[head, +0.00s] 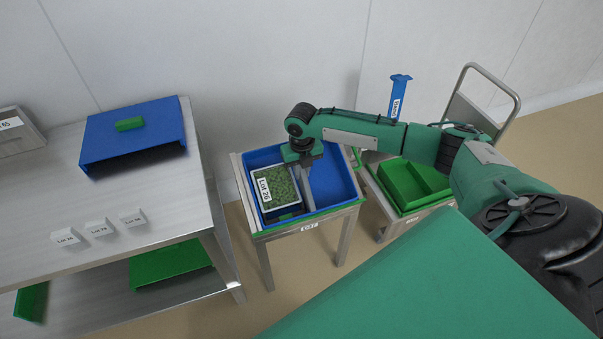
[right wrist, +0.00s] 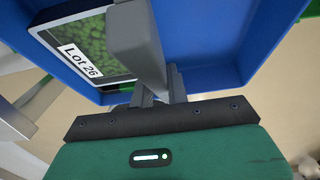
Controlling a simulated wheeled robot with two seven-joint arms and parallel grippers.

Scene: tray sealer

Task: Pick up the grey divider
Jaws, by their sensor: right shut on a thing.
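The grey divider (right wrist: 138,42) is an upright grey plate between the two halves of the blue tray (right wrist: 215,40). In the head view the divider (head: 305,188) is partly hidden under my right gripper (head: 304,164). That gripper points down over the tray, and in the right wrist view its fingers (right wrist: 160,96) are shut on the divider. I cannot tell whether the divider touches the tray floor. A tray of green contents labelled Lot 26 (head: 264,188) lies in the left half of the blue tray (head: 340,180). My left gripper is not in view.
The blue tray rests on a small metal stand (head: 341,243). A green divided tray (head: 402,180) and a tall blue labelled post (head: 397,98) stand to the right. At left, a metal table (head: 60,185) holds a blue cover (head: 100,145) and three small labelled blocks (head: 99,228).

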